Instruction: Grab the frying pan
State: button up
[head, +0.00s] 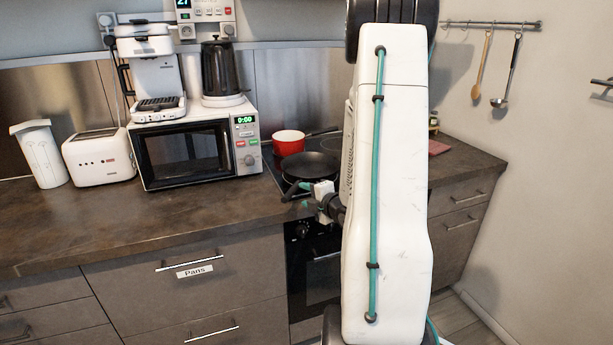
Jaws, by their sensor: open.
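The black frying pan (310,164) sits on the dark hob, in front of a red saucepan. My gripper (299,194) is open at the near side of the pan, at the front edge of the hob. Its fingers point left and are close to the pan's front rim, where the handle seems to be. The fingers and the handle overlap in this view, so I cannot tell whether they touch. My white arm hides the area right of the pan.
The red saucepan (288,143) stands behind the pan. A white microwave (196,150) with a kettle (219,70) and coffee machine (150,68) on top is to the left. The worktop (150,220) in front is clear. A drawer labelled Pans (195,271) is shut below.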

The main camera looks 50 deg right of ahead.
aim_at(297, 188)
jog(key=x, duration=0.7)
jog(key=shift+w+d+r, duration=0.25)
jog(key=shift+w, duration=0.15)
grip_shut()
